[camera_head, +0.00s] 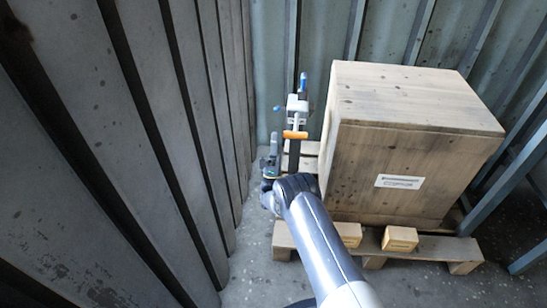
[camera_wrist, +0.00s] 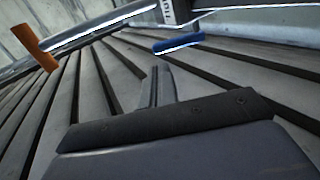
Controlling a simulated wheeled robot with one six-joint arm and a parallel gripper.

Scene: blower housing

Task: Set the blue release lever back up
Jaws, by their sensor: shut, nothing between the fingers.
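A narrow upright fixture with a white housing (camera_head: 296,104) stands beyond my arm, between the left wall and the wooden crate. A blue bar (camera_wrist: 178,42) lies nearly level beside the housing in the wrist view, ahead and right of my fingertips. The head view shows a blue piece on top of the fixture (camera_head: 303,84) and a small blue end at its left (camera_head: 277,108); I cannot tell for sure which is the lever. My gripper (camera_head: 273,142) is shut and empty, left of the fixture and apart from the blue bar. Its closed fingers also show in the wrist view (camera_wrist: 156,80).
An orange part (camera_head: 295,134) sticks out of the fixture below the housing; it also shows in the wrist view (camera_wrist: 36,48). A ribbed metal wall (camera_head: 150,120) is close on the left. The large crate (camera_head: 400,165) on a pallet (camera_head: 375,251) blocks the right.

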